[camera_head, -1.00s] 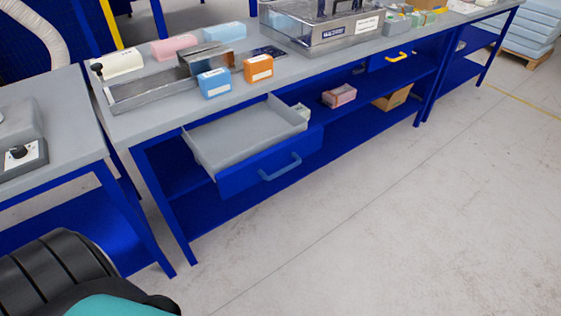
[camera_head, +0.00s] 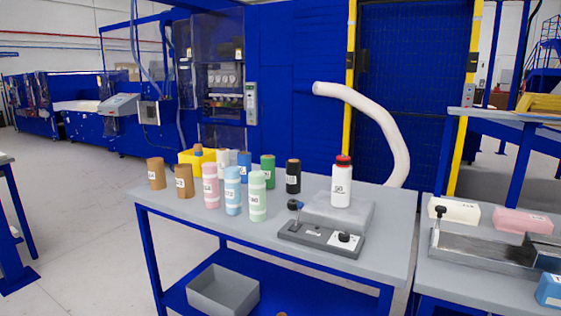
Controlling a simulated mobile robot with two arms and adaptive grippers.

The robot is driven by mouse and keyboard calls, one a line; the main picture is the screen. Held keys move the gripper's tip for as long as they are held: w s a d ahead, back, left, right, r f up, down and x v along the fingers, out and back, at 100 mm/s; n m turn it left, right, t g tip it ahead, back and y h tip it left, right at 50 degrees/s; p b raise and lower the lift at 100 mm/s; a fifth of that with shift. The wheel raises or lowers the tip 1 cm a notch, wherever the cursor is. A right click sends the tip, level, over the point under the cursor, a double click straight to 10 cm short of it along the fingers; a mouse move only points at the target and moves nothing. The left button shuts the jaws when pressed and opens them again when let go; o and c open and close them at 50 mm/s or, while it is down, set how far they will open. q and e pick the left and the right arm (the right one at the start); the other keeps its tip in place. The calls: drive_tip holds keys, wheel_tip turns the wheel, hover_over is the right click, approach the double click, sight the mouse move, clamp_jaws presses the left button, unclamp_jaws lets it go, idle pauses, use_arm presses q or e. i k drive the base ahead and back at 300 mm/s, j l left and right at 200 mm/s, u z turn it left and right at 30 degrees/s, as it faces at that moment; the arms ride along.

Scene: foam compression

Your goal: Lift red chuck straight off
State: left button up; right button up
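I see nothing that I can clearly name a red chuck. The only clear red part near me is the red cap (camera_head: 343,160) on a white bottle (camera_head: 341,186) with a label. The bottle stands upright on the grey block of a device (camera_head: 325,226) on the grey-topped bench. The device has a dark front panel with black knobs. Neither of my grippers is in view.
Several labelled cylinders, such as a pink one (camera_head: 210,186) and a light blue one (camera_head: 232,191), stand left on the bench (camera_head: 385,240). A grey bin (camera_head: 223,291) is below. A second bench (camera_head: 470,278) at right holds a metal fixture and foam blocks.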

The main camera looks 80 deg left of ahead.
sight(340, 161)
drive_tip(key=u, duration=2.1)
drive_tip(key=i+j, duration=0.2)
drive_tip(key=i+j+z, duration=0.1)
drive_tip(key=j, duration=0.35)
drive_tip(key=i+j+z, duration=0.1)
drive_tip(key=i+j, duration=0.3)
drive_tip(key=j, duration=0.25)
